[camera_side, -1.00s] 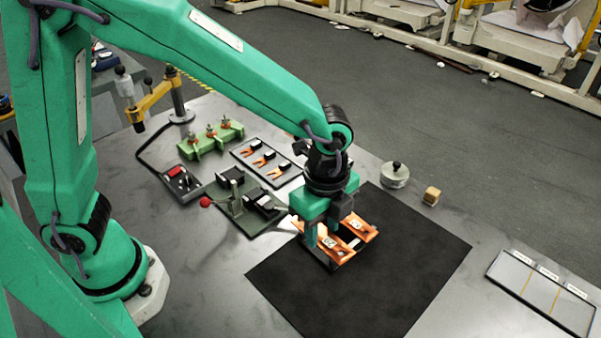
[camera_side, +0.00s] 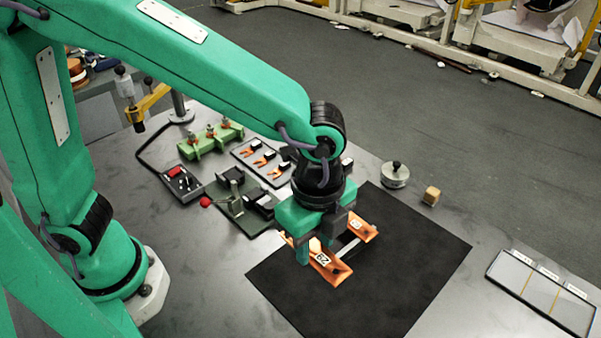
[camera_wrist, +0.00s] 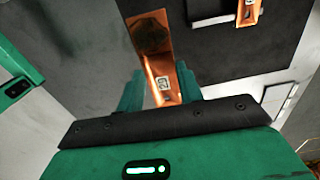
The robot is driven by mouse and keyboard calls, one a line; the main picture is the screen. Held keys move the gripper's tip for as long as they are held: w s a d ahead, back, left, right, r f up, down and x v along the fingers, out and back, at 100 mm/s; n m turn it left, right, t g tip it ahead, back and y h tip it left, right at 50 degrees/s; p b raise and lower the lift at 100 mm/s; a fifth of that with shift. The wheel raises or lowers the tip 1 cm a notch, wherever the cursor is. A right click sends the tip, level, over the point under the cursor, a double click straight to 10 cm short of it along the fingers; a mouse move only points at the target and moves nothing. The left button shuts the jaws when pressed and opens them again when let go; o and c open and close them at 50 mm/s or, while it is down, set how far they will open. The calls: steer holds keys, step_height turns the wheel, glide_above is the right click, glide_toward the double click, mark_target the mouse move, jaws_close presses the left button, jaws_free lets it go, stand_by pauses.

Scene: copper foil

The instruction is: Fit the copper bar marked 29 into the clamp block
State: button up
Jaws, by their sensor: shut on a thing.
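A copper bar with a white label (camera_side: 323,259) sits in my gripper (camera_side: 314,250). The label seems to read 29. In the wrist view the bar (camera_wrist: 148,38) runs between the two green fingers of my gripper (camera_wrist: 160,84), one on each side, and its label faces up. A dark green fixture with a red-knobbed lever and black blocks (camera_side: 238,208), which looks like the clamp block, stands to the left of my gripper on the bench. The bar is clear of it. My fingers partly hide the bar's upper left end in the side view.
A second labelled copper bar (camera_side: 361,228) lies at the tray on the black mat (camera_side: 420,262). Behind stand a green fixture with studs (camera_side: 212,140), a tray of copper forks (camera_side: 263,160) and a red-button box (camera_side: 181,181). A knobbed weight and wooden block are at right.

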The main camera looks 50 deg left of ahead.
steer(key=shift+w+a+f, duration=0.1)
steer(key=shift+w+a, duration=0.4)
steer(key=shift+a, duration=0.1)
steer(key=w+a+f, duration=0.1)
steer(key=w+a, duration=0.1)
steer(key=a, duration=0.8)
steer(key=w+a+f, duration=0.1)
steer(key=w+a, duration=0.1)
steer(key=a, duration=0.8)
steer(key=w+a+f, duration=0.1)
steer(key=w+a, duration=0.1)
steer(key=a, duration=0.8)
steer(key=shift+w+f+n, duration=0.25)
steer(key=shift+f+n, duration=0.05)
steer(key=shift+d+f, duration=0.1)
steer(key=shift+f, duration=0.1)
steer(key=shift+f, duration=2.45)
steer(key=shift+f, duration=1.15)
